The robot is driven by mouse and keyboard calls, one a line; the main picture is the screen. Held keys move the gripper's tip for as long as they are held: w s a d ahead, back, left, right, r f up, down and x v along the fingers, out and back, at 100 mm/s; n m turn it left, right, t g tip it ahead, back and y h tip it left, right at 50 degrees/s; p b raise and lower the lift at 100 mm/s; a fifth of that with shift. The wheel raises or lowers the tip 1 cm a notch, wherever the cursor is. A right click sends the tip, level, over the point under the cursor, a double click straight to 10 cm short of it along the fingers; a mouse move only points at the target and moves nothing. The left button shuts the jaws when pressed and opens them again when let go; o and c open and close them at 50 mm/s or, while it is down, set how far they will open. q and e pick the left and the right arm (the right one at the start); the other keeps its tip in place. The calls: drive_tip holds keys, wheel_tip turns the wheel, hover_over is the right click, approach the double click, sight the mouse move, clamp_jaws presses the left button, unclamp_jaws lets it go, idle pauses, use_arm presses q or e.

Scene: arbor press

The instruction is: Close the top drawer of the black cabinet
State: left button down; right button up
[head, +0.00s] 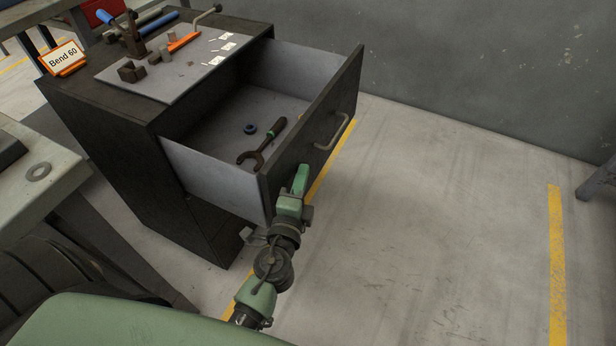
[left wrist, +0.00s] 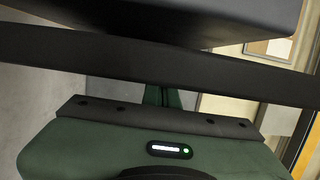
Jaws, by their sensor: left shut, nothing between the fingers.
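The black cabinet (head: 110,125) stands at the left in the head view. Its top drawer (head: 216,178) is pulled far out toward the right. The drawer's dark front (head: 330,110) carries a grey bar handle (head: 331,133). A wrench with a green-marked handle (head: 265,141) and a blue ring (head: 250,129) lie in the drawer. My left gripper (head: 302,178) is shut and empty, at the near end of the drawer front, on its outer side. I cannot tell whether it touches. In the left wrist view, a dark bar-like edge (left wrist: 160,62) crosses close before the gripper (left wrist: 160,97). My right gripper is not in view.
A grey plate (head: 180,70) with blocks, tools and white tags lies on the cabinet top, beside a "Bend 60" sign (head: 63,57). A green-grey bench with a washer (head: 39,171) stands at the left. The floor (head: 440,200) right of the drawer is clear up to the wall.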

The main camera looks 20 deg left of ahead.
use_arm(q)
drive_tip(key=w+a+b, duration=0.1)
drive_tip(key=a, duration=2.9)
drive_tip(key=shift+r+b, duration=0.15)
drive_tip(key=shift+b, duration=0.15)
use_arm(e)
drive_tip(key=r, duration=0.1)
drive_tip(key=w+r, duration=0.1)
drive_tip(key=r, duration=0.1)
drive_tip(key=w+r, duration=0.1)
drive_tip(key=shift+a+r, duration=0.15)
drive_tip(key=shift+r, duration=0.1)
use_arm(q)
drive_tip(key=shift+a, duration=0.1)
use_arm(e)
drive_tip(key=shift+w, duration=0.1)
